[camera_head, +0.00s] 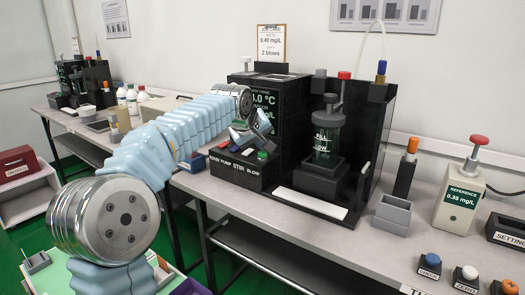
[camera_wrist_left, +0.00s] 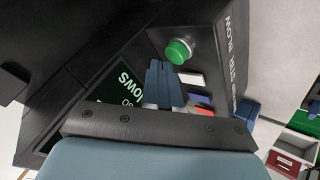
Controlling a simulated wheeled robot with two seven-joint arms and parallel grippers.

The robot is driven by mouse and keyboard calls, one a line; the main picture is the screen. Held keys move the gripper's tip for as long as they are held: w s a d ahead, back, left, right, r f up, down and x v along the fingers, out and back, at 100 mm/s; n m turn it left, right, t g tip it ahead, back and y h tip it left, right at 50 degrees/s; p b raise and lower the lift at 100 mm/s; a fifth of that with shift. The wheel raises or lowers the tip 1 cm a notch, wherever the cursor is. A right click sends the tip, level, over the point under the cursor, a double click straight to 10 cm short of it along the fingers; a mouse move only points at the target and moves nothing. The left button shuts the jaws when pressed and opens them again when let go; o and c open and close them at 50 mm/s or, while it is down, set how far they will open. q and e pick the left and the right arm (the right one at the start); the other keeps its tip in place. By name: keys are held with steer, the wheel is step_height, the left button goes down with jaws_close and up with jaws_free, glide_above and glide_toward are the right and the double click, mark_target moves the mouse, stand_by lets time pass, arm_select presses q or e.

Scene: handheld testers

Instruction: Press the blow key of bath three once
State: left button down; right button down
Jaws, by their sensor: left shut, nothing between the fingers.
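The black key box (camera_head: 238,172) on the bench is lettered WARM, PUMP, STIR, BLOW. Its green round key (camera_head: 262,155) sits at the BLOW end and shows large in the wrist view (camera_wrist_left: 178,51). My left gripper (camera_head: 252,138) is over the box, its fingers shut and empty. In the wrist view, the shut blue-grey fingertips (camera_wrist_left: 160,68) are just beside the green key; whether they touch it I cannot tell. A lit display (camera_wrist_left: 118,95) reads partly "BLOWS". My right gripper is not in view.
A dark bath unit (camera_head: 375,115) with a glass vessel (camera_head: 327,140) stands right of the key box. A card (camera_head: 270,43) reads 2 blows.

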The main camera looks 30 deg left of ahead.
mark_target(261, 154)
arm_select(q)
steer(key=shift+r, duration=0.4)
step_height(261, 154, up, 3)
steer(key=p, duration=0.3)
steer(key=shift+r, duration=1)
